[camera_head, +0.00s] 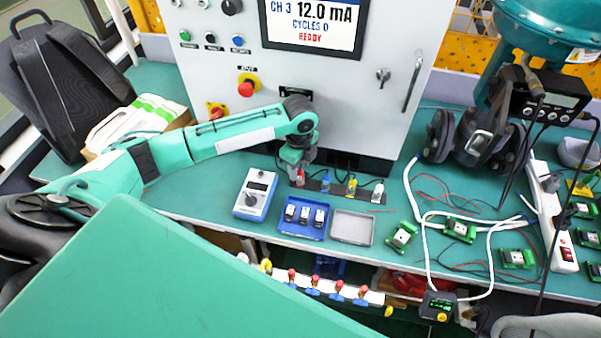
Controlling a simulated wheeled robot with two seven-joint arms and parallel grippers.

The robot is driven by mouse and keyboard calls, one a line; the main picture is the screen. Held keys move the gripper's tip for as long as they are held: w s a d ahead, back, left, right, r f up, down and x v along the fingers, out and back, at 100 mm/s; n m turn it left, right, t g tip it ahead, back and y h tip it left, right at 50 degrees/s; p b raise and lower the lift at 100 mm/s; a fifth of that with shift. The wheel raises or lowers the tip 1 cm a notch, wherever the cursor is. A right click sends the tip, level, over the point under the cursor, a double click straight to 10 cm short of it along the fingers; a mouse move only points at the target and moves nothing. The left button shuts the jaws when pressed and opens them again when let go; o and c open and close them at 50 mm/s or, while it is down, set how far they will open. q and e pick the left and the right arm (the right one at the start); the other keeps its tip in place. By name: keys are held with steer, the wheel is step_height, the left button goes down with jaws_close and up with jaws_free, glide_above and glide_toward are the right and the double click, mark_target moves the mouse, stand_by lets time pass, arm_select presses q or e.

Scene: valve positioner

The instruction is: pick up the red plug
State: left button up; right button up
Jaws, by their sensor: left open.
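The red plug (300,178) stands at the left end of a dark strip (338,190) on the teal bench, in front of the grey cabinet. A blue plug (325,184), a yellow plug (351,186) and a white plug (377,193) stand along the same strip to its right. My left gripper (298,168) points down directly over the red plug and is open. Its fingers are small here and hide the upper part of the plug. I cannot tell whether they are around it or just above it. My right gripper is not in view.
A blue-and-white meter (255,194), a blue tray (283,220) with several modules and an empty grey tray (352,228) sit in front of the strip. The cabinet (330,85) rises close behind. Green terminal blocks (459,229) and loose cables lie to the right.

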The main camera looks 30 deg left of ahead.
mark_target(299, 171)
arm_select(q)
steer(key=shift+f, duration=1.5)
jaws_close()
steer(key=shift+r, duration=0.1)
